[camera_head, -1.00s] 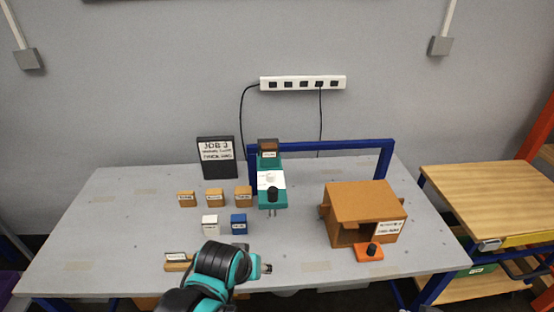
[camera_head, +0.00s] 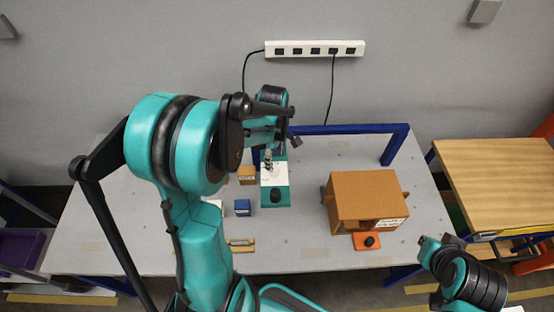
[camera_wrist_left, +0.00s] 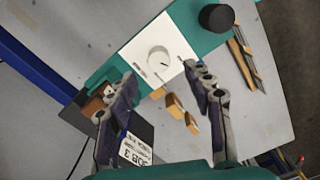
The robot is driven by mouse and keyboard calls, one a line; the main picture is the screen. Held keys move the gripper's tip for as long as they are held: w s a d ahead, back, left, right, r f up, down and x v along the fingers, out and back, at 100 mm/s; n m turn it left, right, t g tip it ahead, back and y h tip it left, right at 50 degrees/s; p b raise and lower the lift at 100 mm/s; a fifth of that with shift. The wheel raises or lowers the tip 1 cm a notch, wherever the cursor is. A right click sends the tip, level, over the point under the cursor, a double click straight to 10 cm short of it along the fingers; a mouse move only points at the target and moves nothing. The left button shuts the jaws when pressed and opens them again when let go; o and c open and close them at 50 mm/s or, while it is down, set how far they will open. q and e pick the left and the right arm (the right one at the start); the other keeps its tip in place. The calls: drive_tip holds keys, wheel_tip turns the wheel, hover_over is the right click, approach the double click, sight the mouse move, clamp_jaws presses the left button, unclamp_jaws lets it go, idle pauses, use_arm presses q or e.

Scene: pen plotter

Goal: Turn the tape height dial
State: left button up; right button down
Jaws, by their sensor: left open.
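The tape height dial (camera_wrist_left: 158,58) is a round white knob with a dark mark, on a white plate (camera_wrist_left: 180,42) of the teal plotter unit. In the head view the white plate (camera_head: 275,178) shows on the teal unit (camera_head: 281,203), but the dial is hidden or too small to tell. My left gripper (camera_wrist_left: 160,75) is open, its two fingers spread either side of the dial in the wrist view. It appears above the dial; I cannot tell any contact. In the head view the left gripper (camera_head: 268,158) points down over the unit.
A black knob (camera_wrist_left: 217,17) stands on the teal unit beside the white plate. A blue frame (camera_head: 345,129) runs behind. An orange-brown box (camera_head: 365,198) and an orange block with a black knob (camera_head: 367,241) stand right. Small blocks, including a blue one (camera_head: 243,207), lie left.

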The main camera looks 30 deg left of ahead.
sight(274, 166)
use_arm(q)
wheel_tip(274, 166, down, 4)
drive_tip(key=shift+w+f, duration=0.15)
drive_tip(key=shift+f, duration=0.1)
drive_tip(key=shift+f+b, duration=0.3)
drive_tip(key=shift+f, duration=0.3)
drive_tip(key=c, duration=1.2)
